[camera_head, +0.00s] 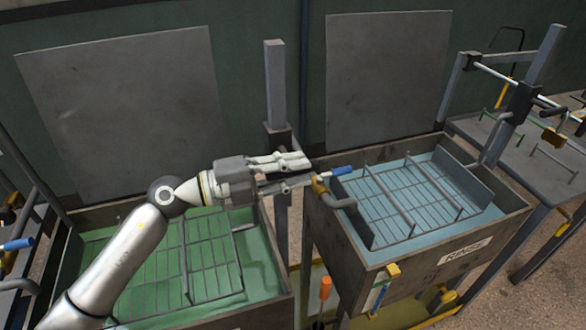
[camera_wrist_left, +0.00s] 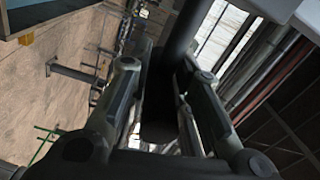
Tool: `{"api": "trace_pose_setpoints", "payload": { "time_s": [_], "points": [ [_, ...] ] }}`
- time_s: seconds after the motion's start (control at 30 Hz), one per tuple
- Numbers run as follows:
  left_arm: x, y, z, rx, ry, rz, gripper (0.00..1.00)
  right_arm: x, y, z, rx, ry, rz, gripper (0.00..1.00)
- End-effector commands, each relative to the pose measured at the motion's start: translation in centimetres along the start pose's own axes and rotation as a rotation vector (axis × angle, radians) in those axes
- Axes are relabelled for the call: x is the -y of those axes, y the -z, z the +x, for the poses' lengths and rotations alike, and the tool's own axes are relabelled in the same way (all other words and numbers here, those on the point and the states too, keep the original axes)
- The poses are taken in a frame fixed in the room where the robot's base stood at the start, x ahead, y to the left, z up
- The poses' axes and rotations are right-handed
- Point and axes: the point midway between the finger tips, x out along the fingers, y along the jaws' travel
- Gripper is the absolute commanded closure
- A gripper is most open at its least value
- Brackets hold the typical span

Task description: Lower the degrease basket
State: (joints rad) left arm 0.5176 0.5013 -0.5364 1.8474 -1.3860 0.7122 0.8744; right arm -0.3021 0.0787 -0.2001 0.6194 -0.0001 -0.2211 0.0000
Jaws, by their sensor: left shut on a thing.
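The tank with green liquid (camera_head: 262,308) stands at left, and its label does not show. A wire basket (camera_head: 212,262) sits at the liquid in it, partly hidden by my left arm. A grey upright post (camera_head: 275,85) with a dark block (camera_head: 278,138) stands behind my left gripper (camera_head: 298,171). This gripper is above the gap between the two tanks. In the left wrist view, a dark bar (camera_wrist_left: 172,75) lies between its fingers, and it is shut on this bar. A blue-ended lever (camera_head: 341,171) shows just right of the fingertips. My right gripper is not in view.
A tank labelled RINSE (camera_head: 440,268) with blue liquid and a second wire basket (camera_head: 405,200) stands at right. A brass-coloured valve (camera_head: 320,188) sits at its left corner. Two grey panels (camera_head: 120,95) (camera_head: 385,75) stand behind. A table (camera_head: 550,150) with racks is at far right.

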Motion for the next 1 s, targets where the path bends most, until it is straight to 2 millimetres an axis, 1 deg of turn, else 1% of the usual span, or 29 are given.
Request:
{"api": "trace_pose_setpoints", "payload": {
  "time_s": [0.17, 0.27, 0.37, 0.5, 0.7, 0.8, 0.9, 1.0],
  "points": [
    [-0.3, 0.0, 0.0, -0.002, -0.001, -0.008, 1.0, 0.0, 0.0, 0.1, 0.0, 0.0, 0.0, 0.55],
    [-1.3, -0.2, 0.0, -0.002, -0.003, -0.012, 1.0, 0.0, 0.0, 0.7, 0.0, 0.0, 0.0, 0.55],
    [-3.3, -0.5, 0.0, -0.001, -0.007, -0.017, 1.0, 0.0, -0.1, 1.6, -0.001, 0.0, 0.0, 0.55],
    [-7.1, -1.1, 0.0, -0.003, -0.015, -0.022, 1.0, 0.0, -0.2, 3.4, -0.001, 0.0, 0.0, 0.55],
    [-12.1, -2.1, 0.0, -0.005, -0.014, -0.021, 1.0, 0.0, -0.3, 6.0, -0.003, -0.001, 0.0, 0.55],
    [-13.9, -2.4, 0.0, -0.005, -0.012, -0.021, 1.0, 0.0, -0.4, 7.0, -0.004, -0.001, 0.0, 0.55],
    [-15.4, -2.7, 0.0, -0.005, -0.011, -0.02, 1.0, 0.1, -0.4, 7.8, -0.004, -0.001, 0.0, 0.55],
    [-16.3, -2.8, 0.0, -0.006, -0.011, -0.019, 1.0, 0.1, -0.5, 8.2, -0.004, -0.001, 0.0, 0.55]
  ]
}}
